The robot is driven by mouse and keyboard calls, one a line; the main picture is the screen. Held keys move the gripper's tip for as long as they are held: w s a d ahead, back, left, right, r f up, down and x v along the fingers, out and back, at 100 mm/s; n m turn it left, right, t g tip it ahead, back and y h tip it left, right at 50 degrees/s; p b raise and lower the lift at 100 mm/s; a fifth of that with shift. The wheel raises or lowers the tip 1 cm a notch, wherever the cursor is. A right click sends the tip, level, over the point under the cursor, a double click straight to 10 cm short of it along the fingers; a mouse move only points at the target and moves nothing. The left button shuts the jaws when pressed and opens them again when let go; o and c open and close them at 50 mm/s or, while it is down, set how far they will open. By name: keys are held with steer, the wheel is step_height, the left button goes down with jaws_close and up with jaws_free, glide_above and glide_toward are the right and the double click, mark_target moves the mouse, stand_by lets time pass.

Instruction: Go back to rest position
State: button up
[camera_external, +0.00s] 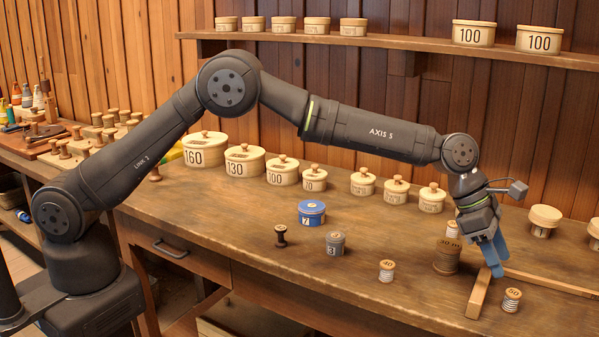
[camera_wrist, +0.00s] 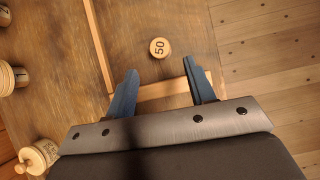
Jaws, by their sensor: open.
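My gripper (camera_external: 494,262), with blue fingers, hangs low over the right part of the workbench, pointing down. In the wrist view its two fingers (camera_wrist: 160,78) are spread apart with nothing between them. A small spool marked 50 (camera_wrist: 160,47) stands just beyond the fingertips there; it also stands near the front right edge in the external view (camera_external: 511,300), apart from the gripper. A wider brown spool marked 30 (camera_external: 447,258) stands left of the gripper, with a white-wound spool (camera_external: 452,229) behind it. A spool marked 40 (camera_external: 386,271) stands farther left.
Wooden strips (camera_external: 479,294) form a corner below the gripper. A blue tin (camera_external: 312,214), a grey tin (camera_external: 335,244) and a dark spool (camera_external: 281,236) stand mid-bench. A row of lidded boxes (camera_external: 283,175) lines the back. A shelf (camera_external: 400,43) runs above.

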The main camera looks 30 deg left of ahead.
mark_target(512, 292)
steer(key=v, duration=0.3)
steer(key=shift+w+a+r, duration=0.1)
steer(key=shift+r, duration=0.1)
steer(key=x, duration=1.2)
steer(key=shift+f, duration=0.25)
steer(key=r, duration=0.4)
steer(key=shift+s+r, duration=0.3)
steer(key=shift+r, duration=0.1)
steer(key=s+a+r, duration=0.1)
steer(key=s+r, duration=0.6)
steer(key=s, duration=0.4)
steer(key=w+a+n+t, duration=0.1)
steer(key=w+a, duration=0.4)
steer(key=a, duration=0.6)
steer(key=w+a+f+n+t, duration=0.1)
steer(key=w+a+n, duration=0.1)
steer(key=w+a, duration=0.4)
steer(key=w+a+f+n, duration=0.1)
steer(key=w+a, duration=0.4)
steer(key=a, duration=1.1)
steer(key=shift+w+f+n+t+y, duration=0.3)
steer(key=shift+w+n+t, duration=0.1)
steer(key=shift+n, duration=0.1)
